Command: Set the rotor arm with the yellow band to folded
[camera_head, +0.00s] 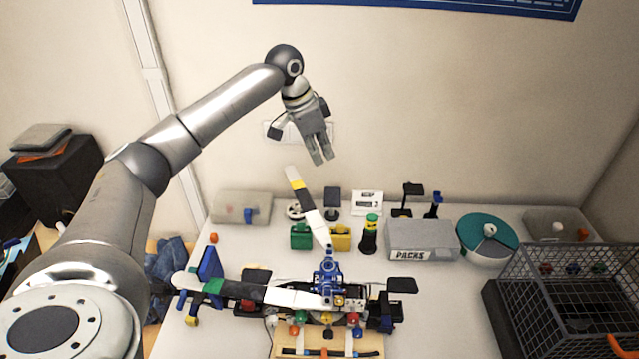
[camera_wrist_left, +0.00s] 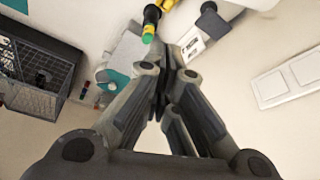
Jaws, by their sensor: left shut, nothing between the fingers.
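The rotor arm with the yellow band (camera_head: 306,205) is white and dark and rises from the blue hub (camera_head: 328,275), pointing up and slightly left in the head view. A second rotor arm with a green band (camera_head: 255,291) reaches left from the same drone. My left gripper (camera_head: 321,162) is shut and empty, up near the back wall. It appears just above and right of the yellow-banded arm's tip, apart from it in the picture. The gripper's fingers also fill the middle of the left wrist view (camera_wrist_left: 166,95). I cannot pick out the yellow-banded arm there. My right gripper is not in view.
The drone sits on a wooden stand (camera_head: 350,354) on a white table. Behind it are a green block (camera_head: 301,237), a yellow block (camera_head: 341,238), a black bottle (camera_head: 369,238) and the PACKS box (camera_head: 421,240). A teal round dish (camera_head: 478,246) and wire basket (camera_head: 590,300) stand right.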

